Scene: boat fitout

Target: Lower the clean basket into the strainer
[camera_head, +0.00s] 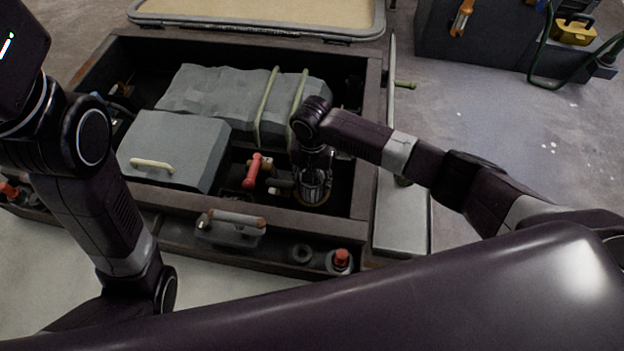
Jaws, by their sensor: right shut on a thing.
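My right gripper (314,162) points down into the open bay at its right end. It is shut on the basket (315,184), a small dark metallic cylinder with light vertical bars. The basket hangs upright below the fingers.
A red-handled valve (253,170) stands left of the strainer. A grey box with a handle (172,150) and a strapped grey block (230,95) fill the bay. The dark bay frame (290,219) surrounds them. A grey handled case (231,228) and a red-capped fitting (341,261) sit in front.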

